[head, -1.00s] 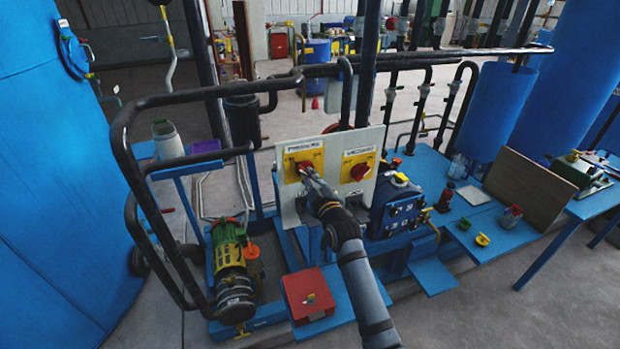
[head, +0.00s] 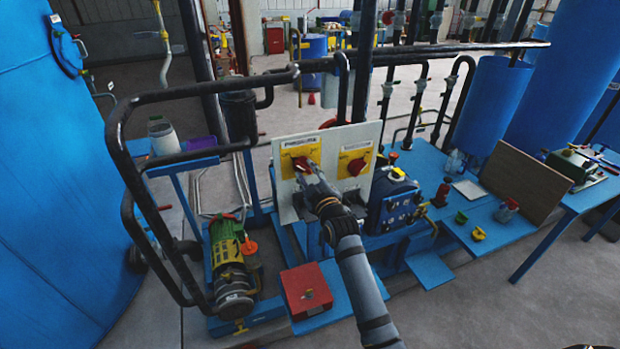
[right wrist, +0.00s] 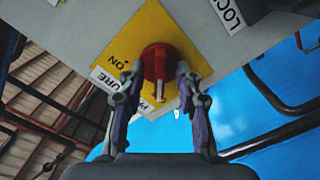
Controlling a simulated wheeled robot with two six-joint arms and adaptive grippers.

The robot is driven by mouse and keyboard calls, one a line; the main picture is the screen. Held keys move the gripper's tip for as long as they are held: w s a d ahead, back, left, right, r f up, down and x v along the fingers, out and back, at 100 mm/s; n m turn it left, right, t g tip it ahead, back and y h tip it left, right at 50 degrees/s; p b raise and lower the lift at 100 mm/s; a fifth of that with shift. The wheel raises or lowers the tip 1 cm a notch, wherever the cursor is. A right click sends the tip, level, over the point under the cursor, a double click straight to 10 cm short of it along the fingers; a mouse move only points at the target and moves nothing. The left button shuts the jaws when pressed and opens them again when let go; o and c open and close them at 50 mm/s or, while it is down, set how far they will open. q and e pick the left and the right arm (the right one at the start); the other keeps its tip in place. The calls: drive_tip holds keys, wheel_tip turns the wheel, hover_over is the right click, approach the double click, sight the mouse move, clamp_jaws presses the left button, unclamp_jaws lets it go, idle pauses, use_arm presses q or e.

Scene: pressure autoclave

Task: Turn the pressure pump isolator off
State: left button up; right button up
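The pressure isolator is a red rotary knob (right wrist: 157,62) on a yellow plate (right wrist: 122,47), with "ON" and part of a "PRESSURE" label readable in the right wrist view. In the head view the knob (head: 299,164) is the left one of two on a pale upright panel (head: 330,143). My right gripper (right wrist: 158,82) is at the knob, one finger on each side. Gaps show between the fingers and the knob's narrow grip, so it looks open around it. In the head view my right gripper (head: 307,172) partly hides the knob. My left gripper is not in view.
A second red knob (head: 356,166) on yellow sits close to the right. A black pipe frame (head: 113,145) stands left of the panel. Below are a green and yellow pump (head: 228,257) and a red box (head: 306,290). A blue bench (head: 430,160) extends right.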

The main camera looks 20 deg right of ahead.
drive_tip(key=s, duration=1.1)
drive_tip(key=shift+s+d, duration=0.2)
drive_tip(key=shift+s, duration=0.2)
wheel_tip(320, 180, down, 26)
drive_tip(key=s+m+g, duration=0.2)
drive_tip(key=m+g, duration=0.1)
drive_tip(key=g, duration=0.2)
drive_tip(key=s+d+f+m+g, duration=0.1)
drive_tip(key=s+f+g, duration=0.1)
drive_tip(key=s+f, duration=0.6)
drive_tip(key=s+d+f+m+g, duration=0.1)
drive_tip(key=s+f+g, duration=0.25)
drive_tip(key=f, duration=0.75)
drive_tip(key=s+d+f+m+g, duration=0.1)
drive_tip(key=s+f, duration=0.4)
drive_tip(key=s, duration=0.5)
drive_tip(key=s+d+f+m+g+h, duration=0.1)
drive_tip(key=s+d+f+m+g, duration=0.1)
drive_tip(key=s+f, duration=0.4)
drive_tip(key=s+d+f+m+g, duration=0.1)
drive_tip(key=s+d+f+g, duration=0.2)
drive_tip(key=s, duration=1.2)
wheel_tip(320, 180, down, 3)
